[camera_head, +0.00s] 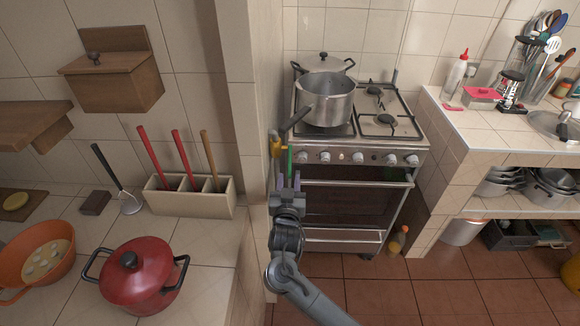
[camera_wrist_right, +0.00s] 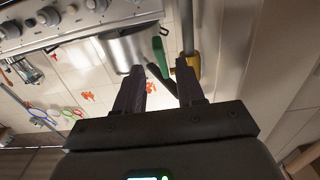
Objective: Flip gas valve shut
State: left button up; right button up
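The gas valve is a yellow fitting (camera_head: 276,146) on the wall corner just left of the stove, with a green lever (camera_head: 290,160) that hangs down. In the right wrist view the green lever (camera_wrist_right: 161,56) shows beside the yellow fitting (camera_wrist_right: 190,64). My right gripper (camera_head: 288,181) is open just below the lever, its fingers pointing at it. In the right wrist view the lever's end appears in the gap between the fingertips (camera_wrist_right: 160,73). I cannot tell whether either finger touches it. My left gripper is not in view.
The stove (camera_head: 352,155) stands right beside the valve, with a pot (camera_head: 326,102) whose dark handle reaches toward the valve. A wall edge (camera_head: 247,110) is close on the left. A counter with a red pot (camera_head: 139,279) and a utensil holder (camera_head: 190,198) lies further left.

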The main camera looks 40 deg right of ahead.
aim_at(290, 164)
jog(key=b+x, duration=0.1)
jog(key=x, duration=0.7)
jog(key=shift+w, duration=0.1)
grip_shut()
